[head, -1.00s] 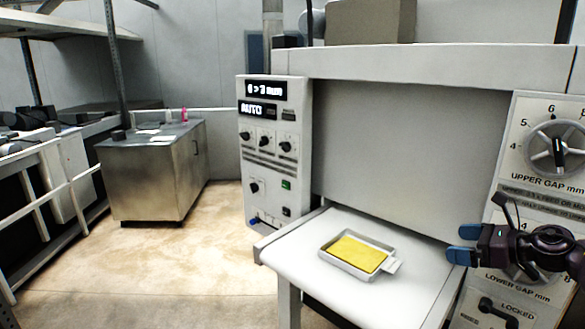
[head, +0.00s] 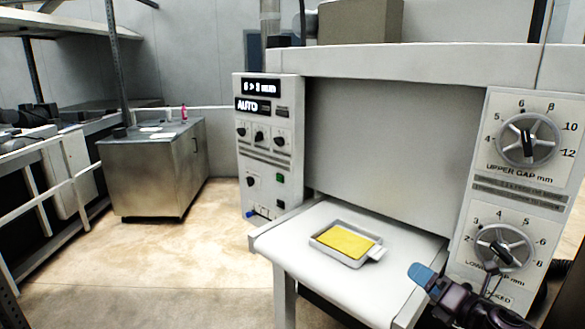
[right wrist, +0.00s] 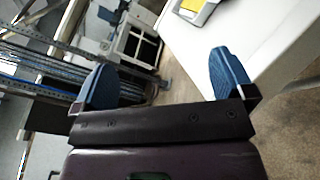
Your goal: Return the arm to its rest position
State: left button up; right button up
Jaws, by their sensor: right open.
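My right gripper (head: 428,283) is at the lower right of the head view, in front of the machine's lower gap dial (head: 502,247) and beside the right edge of the white table (head: 285,240). In the right wrist view its two blue fingers (right wrist: 165,80) are spread apart with nothing between them. My left gripper is not in view.
A grey tray (head: 375,254) with a yellow sheet (head: 346,241) lies on the table. The upper gap dial (head: 529,139) is above the lower one. A control panel (head: 268,150) stands left of the table. A steel cabinet (head: 150,180) is further left; the floor between is clear.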

jog(key=s+f+m+g+h, duration=0.3)
jog(key=s+f+m+g, duration=0.15)
jog(key=s+m, duration=0.7)
jog(key=s+a+f+m+g+h, duration=0.1)
jog(key=s+f+m+g+h, duration=0.3)
jog(key=s+m, duration=0.7)
jog(key=s+f+m+g+h, duration=0.25)
jog(key=s+f+m, duration=0.25)
jog(key=s+m, duration=0.6)
jog(key=w+f+t+b, duration=0.1)
jog(key=f+t+b, duration=0.1)
jog(key=f, duration=0.5)
jog(key=w+f+n+t+b, duration=0.1)
jog(key=w+f+t+b, duration=0.1)
jog(key=f+b, duration=0.2)
jog(key=w+f+n+t+y+b, duration=0.1)
jog(key=f+b, duration=0.3)
jog(key=f, duration=0.7)
jog(key=shift+w+a+t, duration=0.15)
jog(key=shift+w+t, duration=0.45)
jog(key=shift+t, duration=0.2)
